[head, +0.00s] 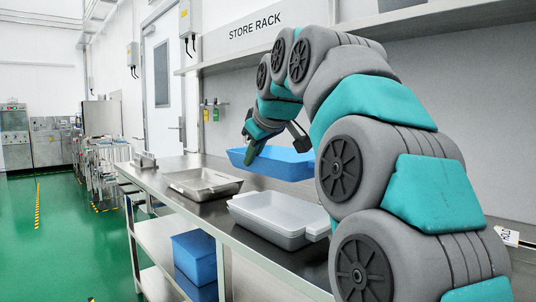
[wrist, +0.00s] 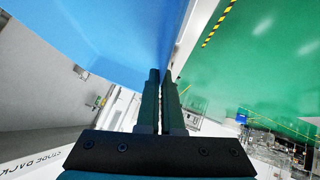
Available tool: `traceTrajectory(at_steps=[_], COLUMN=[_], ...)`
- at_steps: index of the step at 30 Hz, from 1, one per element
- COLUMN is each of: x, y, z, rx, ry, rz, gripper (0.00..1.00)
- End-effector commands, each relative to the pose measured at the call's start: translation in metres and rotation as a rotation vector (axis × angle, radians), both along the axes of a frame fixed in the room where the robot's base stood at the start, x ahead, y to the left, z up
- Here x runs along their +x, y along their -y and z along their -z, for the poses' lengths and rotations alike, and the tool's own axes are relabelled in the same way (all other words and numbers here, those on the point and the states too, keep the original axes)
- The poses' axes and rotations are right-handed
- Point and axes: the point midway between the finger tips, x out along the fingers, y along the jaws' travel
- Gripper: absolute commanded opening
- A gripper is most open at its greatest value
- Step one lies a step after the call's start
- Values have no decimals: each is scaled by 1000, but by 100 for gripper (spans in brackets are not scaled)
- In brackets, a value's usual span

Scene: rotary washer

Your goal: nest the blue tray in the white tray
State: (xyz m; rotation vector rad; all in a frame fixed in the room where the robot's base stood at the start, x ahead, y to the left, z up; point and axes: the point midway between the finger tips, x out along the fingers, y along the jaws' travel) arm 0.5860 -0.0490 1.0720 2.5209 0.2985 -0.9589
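The blue tray (head: 272,166) is held above the steel bench, behind the white tray in the head view, and looks roughly level. My gripper (head: 251,153) is shut on its near left rim. In the wrist view the two dark fingers (wrist: 162,84) are close together at the edge of the blue tray (wrist: 120,35), which fills the upper left. The white tray (head: 248,222) sits upright on the bench, apart from and below the blue tray. Its right end is partly hidden by my arm.
A shallow steel tray (head: 203,190) lies on the bench left of the white tray. A blue bin (head: 194,257) stands on the lower shelf. A shelf (head: 420,16) runs along the wall above the bench. Green floor (head: 60,240) is open at left.

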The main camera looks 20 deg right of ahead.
Motion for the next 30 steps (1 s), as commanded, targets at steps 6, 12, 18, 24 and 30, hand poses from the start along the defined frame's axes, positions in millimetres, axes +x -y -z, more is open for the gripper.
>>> traceTrajectory(at_steps=[6,12,18,24,30], x=[-1,0,0,-1,0], y=[0,0,0,0,0], z=[11,29,46,61,78], rx=[0,0,0,0,0], ry=[-1,0,-1,1,1], rz=[0,0,0,0,0], gripper=[0,0,0,0,0])
